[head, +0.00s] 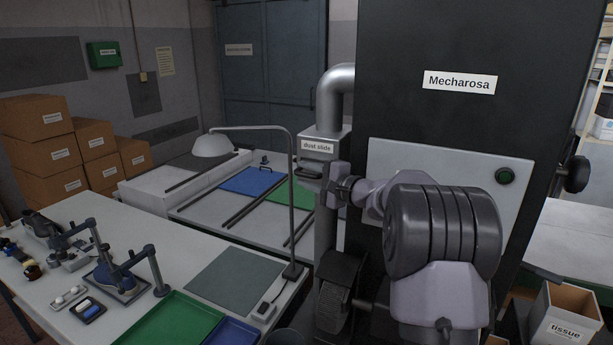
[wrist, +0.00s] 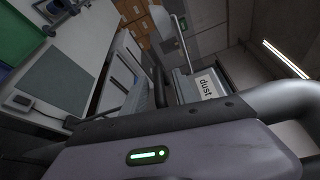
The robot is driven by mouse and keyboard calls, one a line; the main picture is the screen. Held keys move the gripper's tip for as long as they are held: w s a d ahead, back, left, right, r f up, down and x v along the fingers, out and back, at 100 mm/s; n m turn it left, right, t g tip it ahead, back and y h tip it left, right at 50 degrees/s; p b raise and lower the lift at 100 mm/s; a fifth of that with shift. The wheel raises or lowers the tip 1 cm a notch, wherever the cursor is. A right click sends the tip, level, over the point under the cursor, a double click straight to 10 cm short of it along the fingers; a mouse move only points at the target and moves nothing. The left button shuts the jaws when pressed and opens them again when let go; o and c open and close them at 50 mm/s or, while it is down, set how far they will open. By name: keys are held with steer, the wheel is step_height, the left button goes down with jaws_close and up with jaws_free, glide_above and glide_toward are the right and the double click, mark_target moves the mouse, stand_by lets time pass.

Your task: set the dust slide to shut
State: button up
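The dust slide (head: 309,170) sits in a grey metal housing on the duct, below a white "dust slide" label (head: 317,146). In the wrist view the housing's label (wrist: 206,85) shows only the word "dust", turned on its side. My gripper (head: 332,187) is beside the housing's lower right, close to the slide. I cannot tell whether it touches the slide. Whether the fingers are open or shut does not show, nor does the slide's exact position.
The black Mecharosa machine (head: 460,50) stands behind my arm, with a bent metal pipe (head: 336,85) at its left. A lamp (head: 213,145) arches over the workbench (head: 180,260). A green tray (head: 172,322) lies on the bench.

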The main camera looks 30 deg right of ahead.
steer(key=shift+s+r, duration=0.1)
steer(key=shift+s, duration=0.1)
steer(key=b+v, duration=0.3)
steer(key=v, duration=1.4)
steer(key=s+a+f+n+g+y+b, duration=0.1)
steer(key=s+a+f+n+g+b, duration=0.3)
steer(key=a+f, duration=0.45)
steer(key=s+a+f+n+g+b, duration=0.15)
steer(key=s+a+f+b, duration=0.35)
steer(key=a, duration=0.6)
steer(key=s+a+f+n+g+y+b, duration=0.1)
steer(key=s+a+f+n+g+b, duration=0.1)
steer(key=s+a+f+g+b, duration=0.45)
steer(key=s+a+f+n+h+b, duration=0.2)
steer(key=s+f+b, duration=0.1)
steer(key=s+f, duration=0.2)
steer(key=s+a+f+n+t+h+b, duration=0.1)
steer(key=s+a+f+n+h+b, duration=0.1)
steer(key=s+f, duration=0.4)
step_height(320, 180, down, 4)
steer(key=shift+a+r+n+h+b, duration=0.1)
steer(key=shift+a+n+h+b, duration=0.2)
steer(key=shift+n+b, duration=0.3)
